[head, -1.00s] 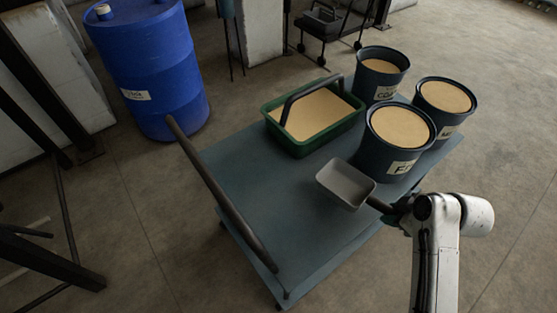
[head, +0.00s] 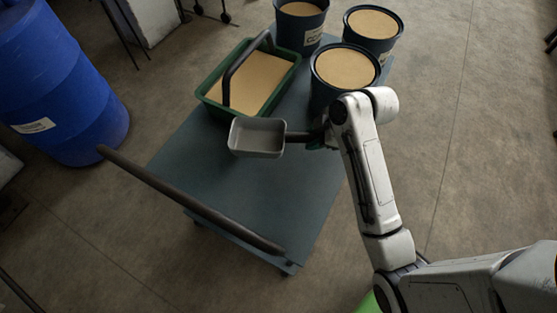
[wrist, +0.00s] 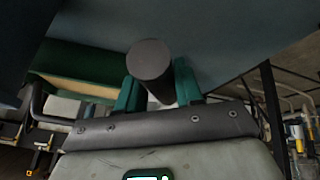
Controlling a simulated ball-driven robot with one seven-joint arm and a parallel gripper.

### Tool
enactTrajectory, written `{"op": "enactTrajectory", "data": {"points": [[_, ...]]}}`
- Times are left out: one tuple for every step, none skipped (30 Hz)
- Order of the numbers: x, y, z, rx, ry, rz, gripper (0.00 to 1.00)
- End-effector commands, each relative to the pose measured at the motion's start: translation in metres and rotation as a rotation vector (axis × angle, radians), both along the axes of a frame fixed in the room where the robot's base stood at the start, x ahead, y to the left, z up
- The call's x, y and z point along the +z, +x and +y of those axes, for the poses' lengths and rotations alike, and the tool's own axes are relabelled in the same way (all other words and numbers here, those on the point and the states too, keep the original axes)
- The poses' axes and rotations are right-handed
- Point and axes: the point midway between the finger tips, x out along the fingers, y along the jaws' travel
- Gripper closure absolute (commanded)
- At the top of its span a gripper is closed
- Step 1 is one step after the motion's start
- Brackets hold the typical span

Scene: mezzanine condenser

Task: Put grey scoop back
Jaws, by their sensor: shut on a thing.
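The grey scoop (head: 257,150) is a shallow rectangular pan with a dark round handle. My gripper (head: 322,138) is shut on that handle, to the right of the pan. In the wrist view the handle end (wrist: 150,62) shows between the green fingers of my gripper (wrist: 160,92). The pan's open side faces up and the pan looks empty. It appears just in front of the green tray (head: 213,108), over the blue-grey cart (head: 190,165). I cannot tell how high it is above the deck. The tray holds tan material and has a dark arched handle.
Several dark buckets stand at the cart's far right; the nearest bucket (head: 325,98) is close to my wrist. A dark push bar (head: 185,203) runs along the cart's left side. A blue drum (head: 60,85) stands on the floor at left. The cart's near deck is clear.

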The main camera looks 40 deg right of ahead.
Motion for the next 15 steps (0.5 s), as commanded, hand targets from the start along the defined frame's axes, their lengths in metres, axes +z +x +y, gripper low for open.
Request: {"op": "enactTrajectory", "data": {"points": [[-0.006, 0.006, 0.011, 0.004, 0.0, 0.001, 1.0], [-0.009, 0.009, 0.017, 0.006, 0.0, 0.002, 1.0], [-0.012, 0.014, 0.024, 0.004, 0.001, 0.001, 1.0], [-0.015, 0.018, 0.03, 0.005, 0.0, 0.0, 1.0], [-0.019, 0.021, 0.036, 0.005, 0.0, 0.001, 1.0], [-0.029, 0.024, 0.04, 0.002, 0.001, 0.003, 1.0], [-0.034, 0.026, 0.044, 0.002, 0.001, 0.003, 1.0], [-0.04, 0.028, 0.047, 0.002, 0.001, 0.003, 1.0], [-0.046, 0.031, 0.052, 0.002, 0.0, 0.002, 1.0], [-0.05, 0.033, 0.055, 0.001, 0.001, 0.002, 1.0], [-0.053, 0.034, 0.057, -0.001, 0.0, 0.002, 1.0], [-0.058, 0.036, 0.06, -0.001, 0.0, 0.002, 1.0], [-0.06, 0.038, 0.062, 0.0, 0.0, 0.0, 1.0], [-0.062, 0.039, 0.064, 0.0, 0.0, 0.0, 1.0], [-0.064, 0.04, 0.065, 0.0, 0.0, 0.0, 1.0]]}}
